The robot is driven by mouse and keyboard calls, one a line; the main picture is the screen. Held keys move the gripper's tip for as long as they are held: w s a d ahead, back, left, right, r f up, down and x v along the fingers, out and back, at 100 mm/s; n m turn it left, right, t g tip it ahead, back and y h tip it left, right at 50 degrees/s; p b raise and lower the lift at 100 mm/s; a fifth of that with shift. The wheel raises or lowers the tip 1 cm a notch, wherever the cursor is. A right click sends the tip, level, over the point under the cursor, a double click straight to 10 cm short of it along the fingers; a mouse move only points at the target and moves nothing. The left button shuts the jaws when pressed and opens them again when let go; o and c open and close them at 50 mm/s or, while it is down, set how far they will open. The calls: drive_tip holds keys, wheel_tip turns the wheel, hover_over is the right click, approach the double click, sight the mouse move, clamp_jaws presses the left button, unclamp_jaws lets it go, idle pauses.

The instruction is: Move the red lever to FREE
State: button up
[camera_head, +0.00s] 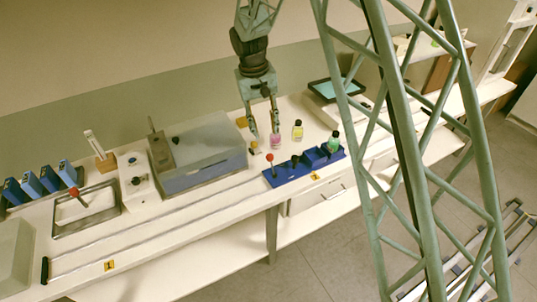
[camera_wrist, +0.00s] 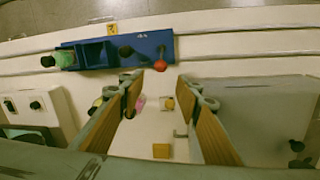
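A red ball-topped lever (camera_head: 270,157) stands at the left end of the blue rack (camera_head: 293,174). Its red knob also shows in the wrist view (camera_wrist: 160,65), at the rack's right end. A second red knob on a dark stick (camera_head: 74,191) stands at the sunken metal tray on the left. No FREE marking is readable. My gripper (camera_head: 265,131) points down behind the blue rack, fingers apart and nothing held. In the wrist view its wooden-faced fingers (camera_wrist: 161,84) frame open space, with the red knob ahead. A pink bottle (camera_head: 275,141) is beside the right fingertip.
A yellow bottle (camera_head: 297,130) stands right of the pink one. A green bottle (camera_head: 334,141) sits in the rack's right end. A large grey box (camera_head: 205,165) is left of my gripper. Long rails run along the front of the bench (camera_head: 170,262).

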sight(269, 154)
drive_tip(key=shift+f, duration=0.25)
idle(0.3)
drive_tip(key=shift+w+d+f, duration=0.1)
drive_tip(key=shift+d+f, duration=0.15)
drive_tip(key=shift+f, duration=2)
drive_tip(key=shift+w+d+f, duration=0.1)
drive_tip(key=shift+d+f, duration=0.2)
drive_tip(key=shift+f, duration=1.9)
drive_tip(key=shift+w+d+f, duration=0.1)
drive_tip(key=shift+d+f, duration=0.15)
drive_tip(key=shift+f, duration=2)
drive_tip(key=shift+c, duration=0.4)
clamp_jaws()
